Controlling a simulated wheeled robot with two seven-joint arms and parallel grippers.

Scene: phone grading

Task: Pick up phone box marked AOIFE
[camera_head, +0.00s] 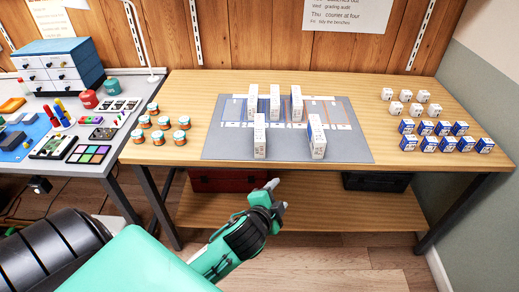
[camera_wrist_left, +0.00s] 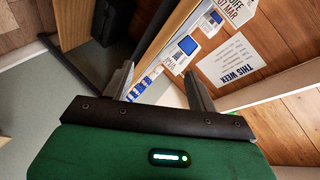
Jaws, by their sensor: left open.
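Several tall white boxes stand upright on a grey mat (camera_head: 215,146) in the head view. One stands at the front left (camera_head: 260,137) and a wider one at the front right (camera_head: 317,137); their names are too small to read there. In the left wrist view, a white box (camera_wrist_left: 231,14), cut off by the frame, shows letters ending in "IFE" and "MAR". My left gripper (camera_head: 277,194) is in front of the table's front edge, apart from the boxes. Its two fingers (camera_wrist_left: 160,88) are spread and empty in the wrist view. My right gripper is not visible.
Orange-and-teal jars (camera_head: 180,138) stand left of the mat. Small white cubes (camera_head: 404,95) and blue-and-white boxes (camera_head: 427,128) stand to the right. A cluttered grey bench (camera_head: 125,150) adjoins on the left. A red case (camera_head: 230,181) sits on the shelf below.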

